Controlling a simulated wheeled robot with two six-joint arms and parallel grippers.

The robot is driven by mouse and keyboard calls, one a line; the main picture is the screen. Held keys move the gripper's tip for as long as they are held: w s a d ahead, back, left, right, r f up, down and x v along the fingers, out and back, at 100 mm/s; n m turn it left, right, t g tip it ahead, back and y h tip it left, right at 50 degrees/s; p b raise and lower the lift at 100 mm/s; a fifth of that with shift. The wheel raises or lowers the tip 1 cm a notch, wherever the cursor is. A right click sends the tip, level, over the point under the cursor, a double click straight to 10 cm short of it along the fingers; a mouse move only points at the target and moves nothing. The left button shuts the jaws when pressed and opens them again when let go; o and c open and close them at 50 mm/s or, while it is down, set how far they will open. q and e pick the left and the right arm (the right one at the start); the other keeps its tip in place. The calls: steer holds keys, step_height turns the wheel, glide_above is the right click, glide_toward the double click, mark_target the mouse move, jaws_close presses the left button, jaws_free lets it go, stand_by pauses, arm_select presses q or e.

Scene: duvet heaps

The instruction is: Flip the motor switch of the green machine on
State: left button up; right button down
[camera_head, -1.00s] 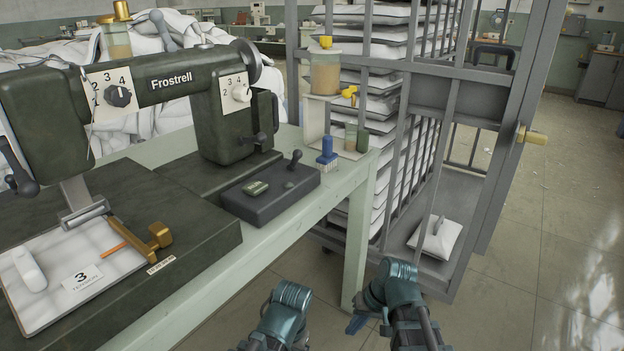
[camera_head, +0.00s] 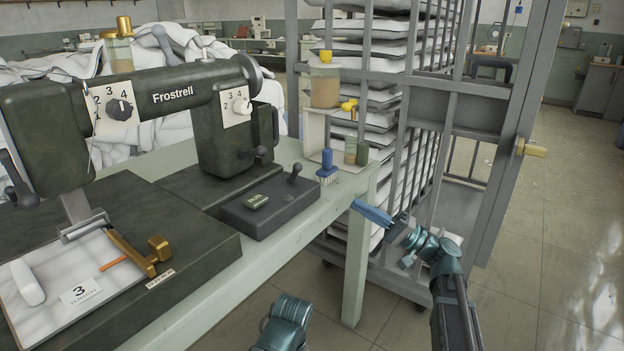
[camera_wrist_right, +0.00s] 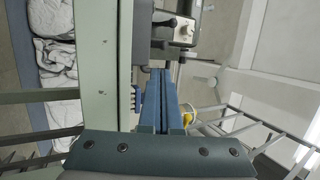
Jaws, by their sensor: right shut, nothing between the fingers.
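The green machine (camera_head: 160,90), marked Frostrell, stands on the pale green table (camera_head: 290,215) at the left of the head view. A dark switch box (camera_head: 269,204) with a small green label and an upright black lever (camera_head: 295,173) sits on the table in front of the machine's right end. My right gripper (camera_head: 358,205) is shut and empty. It is just off the table's right edge, to the right of the box and apart from it. Its blue fingers also show in the right wrist view (camera_wrist_right: 160,100). My left arm shows at the bottom of the head view, but its fingertips cannot be seen.
A blue brush (camera_head: 327,165) stands on the table between the box and the jar stand (camera_head: 318,130). A grey barred cage cart (camera_head: 450,100) with stacked white bundles is beside the table's right end.

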mark_target(312, 187)
steer(key=shift+r, duration=0.1)
steer(key=p+x, duration=0.5)
steer(key=x, duration=0.7)
steer(key=shift+a+r, duration=0.1)
steer(key=shift+a, duration=0.05)
steer(key=shift+p+x, duration=0.35)
steer(key=shift+x, duration=0.5)
